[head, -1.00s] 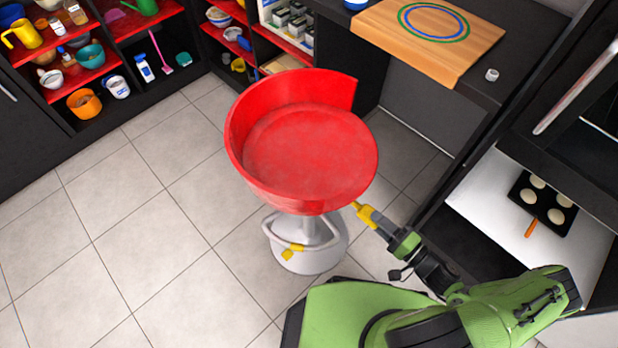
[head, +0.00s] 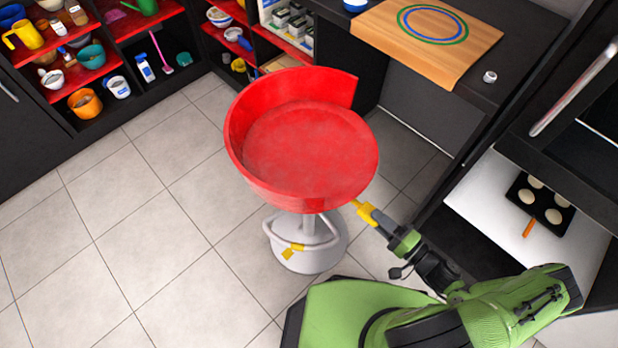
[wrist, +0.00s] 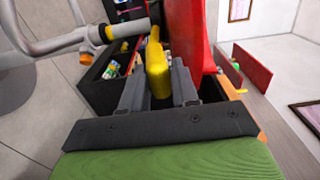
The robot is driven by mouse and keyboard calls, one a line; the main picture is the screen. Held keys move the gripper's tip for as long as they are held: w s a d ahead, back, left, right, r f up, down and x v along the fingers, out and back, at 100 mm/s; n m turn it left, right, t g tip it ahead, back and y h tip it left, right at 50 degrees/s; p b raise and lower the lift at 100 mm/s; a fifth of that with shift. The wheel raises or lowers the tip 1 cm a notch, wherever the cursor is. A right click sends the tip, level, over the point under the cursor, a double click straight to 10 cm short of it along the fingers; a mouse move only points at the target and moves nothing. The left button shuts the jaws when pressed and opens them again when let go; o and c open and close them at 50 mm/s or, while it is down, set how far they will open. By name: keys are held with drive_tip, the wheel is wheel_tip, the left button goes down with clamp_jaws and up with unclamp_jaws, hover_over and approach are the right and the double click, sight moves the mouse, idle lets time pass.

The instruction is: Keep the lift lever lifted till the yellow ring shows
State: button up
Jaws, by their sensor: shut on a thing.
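The red bar stool seat (head: 300,150) stands on a grey column (head: 308,228) over a round base. The yellow lift lever (head: 366,212) sticks out from under the seat's right side. My gripper (head: 383,222) is shut on the lever's outer end; in the wrist view the yellow lever (wrist: 156,66) lies between the grey fingers. The red seat (wrist: 192,35) is close beside it there. The column (wrist: 125,28) shows partly in the wrist view.
A grey footrest loop (head: 275,236) with a yellow clip (head: 292,252) surrounds the column. A counter with a wooden board (head: 430,45) stands behind right, and an oven with a pan (head: 540,203) at right. Tiled floor (head: 130,215) is free at left.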

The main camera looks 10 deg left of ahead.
drive_tip(key=shift+r+p, duration=0.3)
drive_tip(key=shift+r, duration=0.25)
drive_tip(key=shift+f, duration=0.1)
drive_tip(key=shift+f+b, duration=0.65)
drive_tip(key=o, duration=1.2)
drive_tip(key=shift+b+v, duration=0.55)
drive_tip(key=shift+v, duration=3.5)
